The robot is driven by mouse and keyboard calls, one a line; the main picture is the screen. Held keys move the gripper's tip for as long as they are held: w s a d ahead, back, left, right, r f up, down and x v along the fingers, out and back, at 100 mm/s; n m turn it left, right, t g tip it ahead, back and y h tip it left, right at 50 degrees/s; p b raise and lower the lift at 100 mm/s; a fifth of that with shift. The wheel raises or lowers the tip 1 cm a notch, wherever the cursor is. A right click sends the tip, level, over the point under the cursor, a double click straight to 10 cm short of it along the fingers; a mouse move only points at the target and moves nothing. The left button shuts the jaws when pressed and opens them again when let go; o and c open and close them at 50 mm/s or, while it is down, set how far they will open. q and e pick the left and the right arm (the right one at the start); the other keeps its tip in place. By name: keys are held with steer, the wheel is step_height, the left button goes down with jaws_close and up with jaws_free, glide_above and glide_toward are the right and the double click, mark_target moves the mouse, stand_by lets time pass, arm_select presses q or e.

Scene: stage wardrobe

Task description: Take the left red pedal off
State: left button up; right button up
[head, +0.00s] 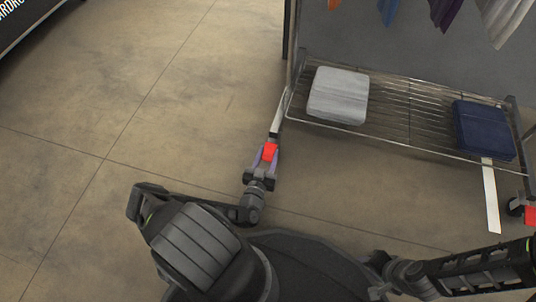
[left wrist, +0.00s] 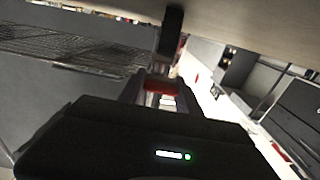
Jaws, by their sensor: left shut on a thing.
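The left red pedal (head: 270,151) is at the foot of the clothes rack's left side, at the front end of a pale leg bar (head: 277,122). My left gripper (head: 267,156) is shut on this pedal, with one finger on each side of it. In the left wrist view the red pedal (left wrist: 161,87) shows between the fingers (left wrist: 160,92). A second red pedal (head: 530,215) is at the right edge of the head view. My right arm is at the lower right of the head view, and its fingertips do not show clearly.
The rack's wire shelf (head: 400,110) holds a grey folded stack (head: 338,95) and a navy folded stack (head: 484,130). Clothes hang above it. A dark caster (head: 515,206) is by the right pedal. The floor (head: 120,110) to the left is clear.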

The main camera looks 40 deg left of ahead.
arm_select(q)
jaws_close()
steer(key=shift+r+p, duration=0.2)
steer(key=shift+p, duration=0.25)
steer(key=g+p, duration=0.1)
steer(key=p, duration=0.2)
steer(key=g+h+p, duration=0.1)
steer(key=g+p, duration=0.1)
steer(key=p, duration=0.2)
steer(key=r+g+p, duration=0.1)
steer(key=p, duration=0.3)
steer(key=shift+w+g+h, duration=0.2)
steer(key=shift+g+h, duration=0.1)
steer(key=shift+g, duration=0.1)
steer(key=shift+a+f+g+p, duration=0.1)
steer(key=shift+f+g+p, duration=0.2)
steer(key=shift+g+p, duration=0.2)
steer(key=o, duration=0.7)
jaws_free()
steer(key=shift+c, duration=0.2)
